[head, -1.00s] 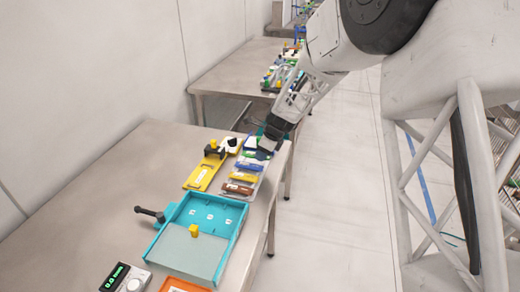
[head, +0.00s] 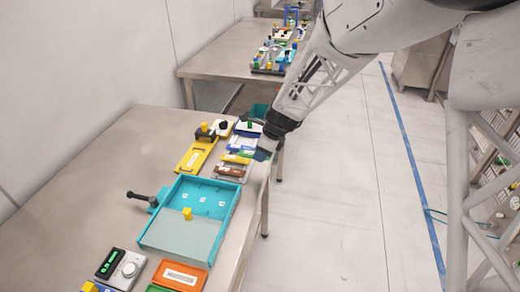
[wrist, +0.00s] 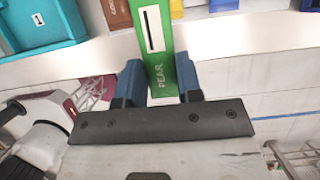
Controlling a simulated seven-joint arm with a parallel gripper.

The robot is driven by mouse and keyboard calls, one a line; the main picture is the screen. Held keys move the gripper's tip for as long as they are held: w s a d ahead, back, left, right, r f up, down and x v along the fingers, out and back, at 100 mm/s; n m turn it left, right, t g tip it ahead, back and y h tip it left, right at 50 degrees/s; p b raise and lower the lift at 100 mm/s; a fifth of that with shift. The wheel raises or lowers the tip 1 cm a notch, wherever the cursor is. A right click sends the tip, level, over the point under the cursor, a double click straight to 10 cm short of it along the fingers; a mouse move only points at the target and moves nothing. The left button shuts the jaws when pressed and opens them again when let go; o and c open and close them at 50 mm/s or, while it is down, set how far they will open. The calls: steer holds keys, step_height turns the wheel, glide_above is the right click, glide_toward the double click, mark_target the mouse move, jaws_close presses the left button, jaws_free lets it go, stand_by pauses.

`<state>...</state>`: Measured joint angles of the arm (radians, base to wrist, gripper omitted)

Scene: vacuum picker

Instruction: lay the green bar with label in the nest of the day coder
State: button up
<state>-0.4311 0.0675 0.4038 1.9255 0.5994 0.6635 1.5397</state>
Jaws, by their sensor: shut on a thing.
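In the wrist view, a green bar (wrist: 159,55) with a white label strip and the word PEAR is between the two blue fingers of my gripper (wrist: 160,84), which is shut on it. In the head view my gripper (head: 264,153) is at the right edge of the near table, beside the row of bars; the held bar is mostly hidden there. A yellow fixture (head: 194,158) with a black head and a yellow knob stands left of the bars. It may be the day coder; its nest is too small to make out.
A brown bar (head: 229,171) and a yellow bar (head: 237,159) lie near my gripper. A teal tray (head: 232,215) with a black-handled part is in front. A grey display box (head: 122,267) and an orange tray (head: 181,276) stand nearer. Bare table lies at the left.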

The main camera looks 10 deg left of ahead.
steer(key=shift+w, duration=0.1)
stand_by(0.8)
steer(key=w+d+f+n+g, duration=0.1)
steer(key=w+d+f+n, duration=0.15)
steer(key=w+d, duration=0.3)
steer(key=w+d+f+n+g+h, duration=0.1)
steer(key=w+d+f+n, duration=0.15)
steer(key=w+d, duration=0.35)
steer(key=w+d+f+n+g, duration=0.1)
steer(key=w+d+f+n, duration=0.2)
steer(key=w, duration=0.5)
steer(key=s+d+f+n+h, duration=0.1)
steer(key=d+f+n, duration=0.4)
steer(key=d+f, duration=0.5)
steer(key=s+d+f+n+g+h, duration=0.1)
steer(key=d+f+n, duration=0.4)
steer(key=d+f, duration=0.5)
step_height(320, 180, down, 9)
steer(key=shift+s+d+f+h, duration=0.1)
steer(key=shift+s+d+h, duration=0.2)
steer(key=shift+s+h, duration=0.6)
steer(key=shift+s, duration=0.2)
